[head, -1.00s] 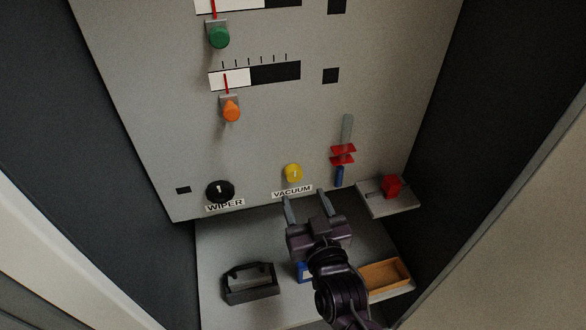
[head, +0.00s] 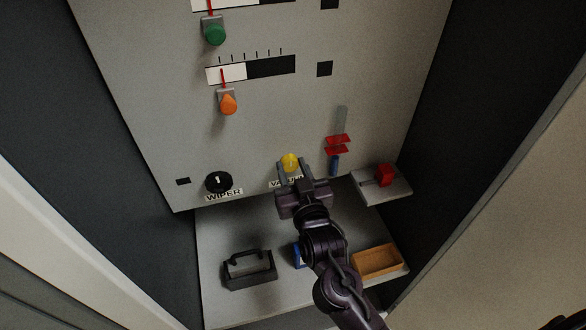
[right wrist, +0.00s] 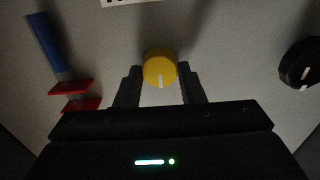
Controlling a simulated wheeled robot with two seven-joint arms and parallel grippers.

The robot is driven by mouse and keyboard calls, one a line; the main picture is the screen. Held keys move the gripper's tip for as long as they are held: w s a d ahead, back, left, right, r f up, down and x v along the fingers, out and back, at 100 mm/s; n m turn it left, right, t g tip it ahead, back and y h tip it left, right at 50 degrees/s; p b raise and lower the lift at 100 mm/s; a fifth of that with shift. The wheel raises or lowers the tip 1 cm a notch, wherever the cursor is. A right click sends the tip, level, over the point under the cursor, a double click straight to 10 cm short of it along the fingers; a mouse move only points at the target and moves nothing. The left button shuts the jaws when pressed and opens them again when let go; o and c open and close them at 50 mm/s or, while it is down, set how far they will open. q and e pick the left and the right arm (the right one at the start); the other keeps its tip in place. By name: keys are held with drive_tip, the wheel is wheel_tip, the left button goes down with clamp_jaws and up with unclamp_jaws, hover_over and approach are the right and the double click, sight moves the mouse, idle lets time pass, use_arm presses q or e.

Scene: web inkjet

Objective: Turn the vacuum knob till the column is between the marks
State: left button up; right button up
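The yellow vacuum knob (head: 290,162) is on the grey panel above the VACUUM label, which is partly hidden by my right gripper (head: 295,165). The right gripper is open, with one finger on each side of the knob. In the right wrist view the knob (right wrist: 160,68) sits between the fingertips, with a small gap visible on each side. Its white line points down in that view. The blue column (head: 334,165) stands in a grey tube (head: 341,120) to the right. Its top is at or just below the lower of two red marks (head: 336,151). My left gripper is not in view.
The black WIPER knob (head: 218,181) is to the left. A red block (head: 384,175) is on a small shelf at right. Below are a black handled caddy (head: 249,277), a wooden tray (head: 378,262) and a partly hidden blue item. Dark walls stand on both sides.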

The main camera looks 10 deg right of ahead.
drive_tip(key=c, duration=0.3)
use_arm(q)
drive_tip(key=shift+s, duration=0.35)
use_arm(e)
drive_tip(key=shift+c, duration=0.2)
drive_tip(key=m, duration=0.4)
drive_tip(key=shift+d+m, duration=0.1)
drive_tip(key=shift+m, duration=0.2)
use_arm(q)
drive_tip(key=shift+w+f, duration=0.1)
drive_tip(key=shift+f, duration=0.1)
use_arm(e)
drive_tip(key=m, duration=0.4)
drive_tip(key=o, duration=1)
drive_tip(key=shift+d, duration=0.1)
drive_tip(key=shift+c, duration=0.2)
